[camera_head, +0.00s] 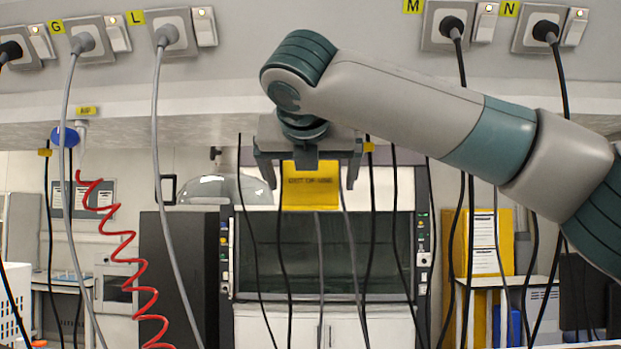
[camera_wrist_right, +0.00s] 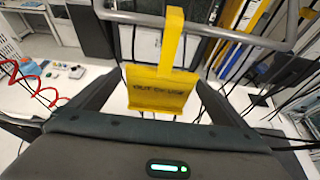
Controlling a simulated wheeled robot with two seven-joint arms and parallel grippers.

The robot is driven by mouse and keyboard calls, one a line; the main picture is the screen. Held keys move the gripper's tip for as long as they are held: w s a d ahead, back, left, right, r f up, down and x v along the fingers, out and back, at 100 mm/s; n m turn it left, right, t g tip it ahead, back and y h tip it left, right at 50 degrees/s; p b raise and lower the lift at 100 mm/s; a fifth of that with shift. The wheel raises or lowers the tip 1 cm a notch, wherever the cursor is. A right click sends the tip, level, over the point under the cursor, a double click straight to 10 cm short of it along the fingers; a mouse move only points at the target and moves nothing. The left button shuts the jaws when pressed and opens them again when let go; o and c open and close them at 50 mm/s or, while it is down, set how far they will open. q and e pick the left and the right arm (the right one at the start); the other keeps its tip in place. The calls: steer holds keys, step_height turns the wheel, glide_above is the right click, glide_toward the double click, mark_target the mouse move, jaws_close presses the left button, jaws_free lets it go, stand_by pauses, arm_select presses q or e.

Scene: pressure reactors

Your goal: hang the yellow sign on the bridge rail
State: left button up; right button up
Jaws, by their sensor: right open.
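The yellow sign (camera_head: 311,193), with dark lettering, hangs below my right gripper (camera_head: 309,172) in the head view. In the right wrist view the sign (camera_wrist_right: 160,93) reads "OUT OF USE", and its yellow strap (camera_wrist_right: 174,38) rises to a grey tubular rail (camera_wrist_right: 235,36). The strap crosses the rail; I cannot tell whether its top is hooked over it. My right gripper is open, its fingers spread on either side of the sign. In the head view the gripper hides the top of the sign and the rail. My left gripper is not in view.
A bridge (camera_head: 230,95) with several sockets and hanging cables runs across the top of the head view. A red coiled hose (camera_head: 125,240) hangs at left. A fume hood (camera_head: 320,255) stands behind the sign, with yellow panels (camera_head: 480,240) at right.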

steer(key=shift+s, duration=0.1)
steer(key=shift+s+r+b, duration=0.2)
steer(key=shift+s+b, duration=0.15)
steer(key=shift+s, duration=0.2)
steer(key=b+v, duration=0.4)
steer(key=v, duration=1.2)
